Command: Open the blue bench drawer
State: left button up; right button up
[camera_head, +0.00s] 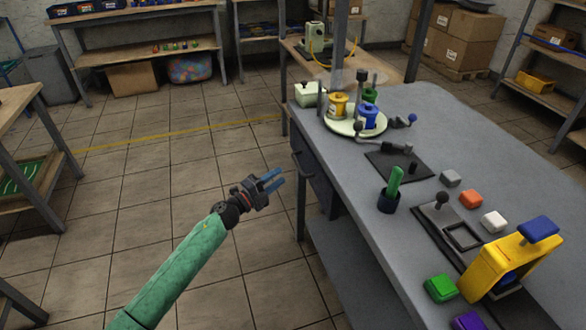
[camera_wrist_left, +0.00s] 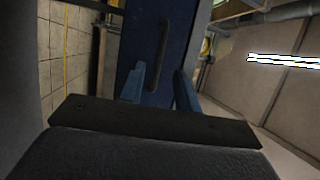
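The blue bench drawer (camera_head: 316,178) is in the side of the grey workbench, below its top, and looks shut. Its dark handle (camera_wrist_left: 158,55) shows in the left wrist view, on the blue drawer front (camera_wrist_left: 130,40). My left gripper (camera_head: 274,180) has blue fingers that stand apart, with nothing between them. It is left of the drawer front and short of the handle. In the left wrist view the left gripper (camera_wrist_left: 158,88) has its fingertips on either side of the line to the handle, apart from it. My right gripper is not in view.
The grey workbench (camera_head: 440,110) carries a round plate with spools (camera_head: 352,124), a green-handled tool (camera_head: 394,182), a yellow press (camera_head: 500,265) and several coloured blocks. The tiled floor (camera_head: 150,180) left of the bench is clear. Shelves stand at the left and back.

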pick_arm(q)
jog(key=x, duration=0.6)
jog(key=shift+d, duration=0.25)
jog(key=shift+w, duration=0.15)
grip_shut()
